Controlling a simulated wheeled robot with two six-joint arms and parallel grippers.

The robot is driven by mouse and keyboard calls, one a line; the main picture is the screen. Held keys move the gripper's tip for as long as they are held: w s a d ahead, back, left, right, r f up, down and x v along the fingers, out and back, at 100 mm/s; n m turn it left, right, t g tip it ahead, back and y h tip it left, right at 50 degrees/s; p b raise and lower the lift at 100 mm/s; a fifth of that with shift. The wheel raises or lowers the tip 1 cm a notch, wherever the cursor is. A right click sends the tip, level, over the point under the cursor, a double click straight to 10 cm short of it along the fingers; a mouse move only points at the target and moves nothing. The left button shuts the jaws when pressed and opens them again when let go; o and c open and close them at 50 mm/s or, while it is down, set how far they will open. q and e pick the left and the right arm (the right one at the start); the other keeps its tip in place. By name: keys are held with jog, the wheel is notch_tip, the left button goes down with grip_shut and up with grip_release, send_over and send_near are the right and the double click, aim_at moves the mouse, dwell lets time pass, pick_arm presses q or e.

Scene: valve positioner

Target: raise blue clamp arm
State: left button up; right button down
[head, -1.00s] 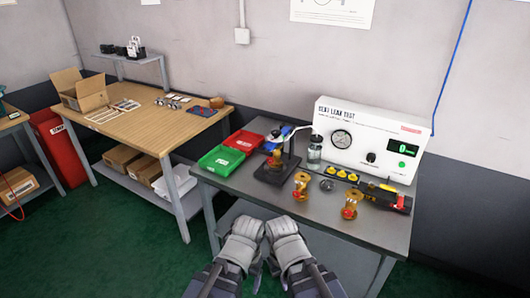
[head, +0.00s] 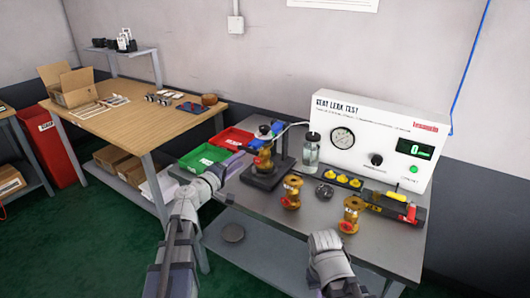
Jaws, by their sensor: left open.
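The leak test fixture has a dark base (head: 267,172) on the grey bench. A brass valve body (head: 263,161) sits on it beneath the clamp. The blue clamp arm (head: 277,128) shows at the top of the fixture, by a dark round knob. Its exact angle is too small to tell. My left gripper (head: 236,162) is open and empty, just left of the fixture, in front of the green tray. Whether it touches the clamp is unclear. My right gripper (head: 325,243) is low at the bench's front edge, away from the fixture; its jaws are not clear.
Two brass valves (head: 291,192) (head: 352,214) stand right of the fixture. A glass bottle (head: 311,150) and the white leak tester (head: 372,135) are behind. Green (head: 205,158) and red (head: 233,138) trays lie left. A wooden table (head: 130,117) stands farther left.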

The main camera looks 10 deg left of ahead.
aim_at(249, 148)
pick_arm(q)
jog(key=shift+n, duration=0.3)
jog(key=shift+a+r+x, duration=0.1)
jog(key=shift+a+x, duration=0.05)
jog(key=shift+x, duration=1.15)
jog(key=shift+a+r+x, duration=0.1)
jog(key=shift+a+x, duration=0.05)
jog(key=shift+x, duration=1.2)
jog(key=shift+a+r+x, duration=0.1)
jog(key=shift+x, duration=1.2)
jog(key=shift+w, duration=0.15)
grip_shut()
